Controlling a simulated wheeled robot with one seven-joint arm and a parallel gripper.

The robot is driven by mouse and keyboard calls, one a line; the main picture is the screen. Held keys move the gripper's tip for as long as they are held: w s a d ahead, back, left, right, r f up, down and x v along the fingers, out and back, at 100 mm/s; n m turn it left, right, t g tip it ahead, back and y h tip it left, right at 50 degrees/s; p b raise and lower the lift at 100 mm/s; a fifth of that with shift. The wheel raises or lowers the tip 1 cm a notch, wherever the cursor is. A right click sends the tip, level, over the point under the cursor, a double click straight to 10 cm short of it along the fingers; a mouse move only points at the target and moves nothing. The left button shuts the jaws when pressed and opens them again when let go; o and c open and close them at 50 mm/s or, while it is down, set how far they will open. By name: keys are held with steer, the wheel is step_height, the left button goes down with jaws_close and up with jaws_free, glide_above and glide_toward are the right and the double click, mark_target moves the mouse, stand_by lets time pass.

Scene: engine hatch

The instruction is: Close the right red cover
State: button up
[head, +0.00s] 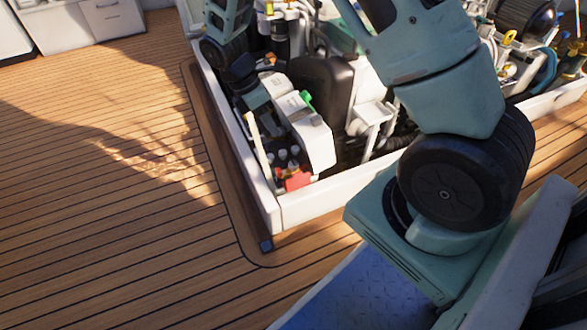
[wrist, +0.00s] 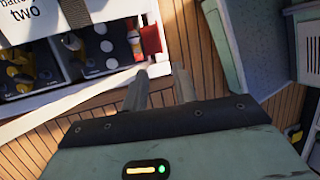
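A red cover (head: 297,180) shows at the near corner of the engine hatch, beside a row of round white-topped parts. In the wrist view a red cover (wrist: 151,40) stands out at the right end of the dark battery panel (wrist: 95,52), just beyond my fingertips. Its hinge and exact angle are not clear. A smaller red and white part (wrist: 135,40) is just left of it. My gripper (wrist: 160,80) is open, with a gap between its two fingers and nothing held. The fingers appear apart from the cover. In the head view my gripper is over the hatch's left side.
The white hatch rim (head: 262,200) runs along the near and left sides. A white box labelled "two" (wrist: 60,15) sits beside the panel. Engine parts and hoses (head: 510,60) fill the right of the hatch. The wooden deck (head: 110,200) on the left is clear.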

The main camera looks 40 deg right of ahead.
mark_target(295, 176)
steer(key=shift+h, duration=0.5)
steer(key=b+x, duration=0.3)
steer(key=x, duration=0.2)
steer(key=b+x, duration=0.4)
steer(key=x, duration=0.2)
steer(key=a+b+x, duration=0.1)
steer(key=b+x, duration=0.2)
steer(key=x, duration=0.2)
steer(key=shift+f+b, duration=0.4)
steer(key=shift+f, duration=0.15)
jaws_close()
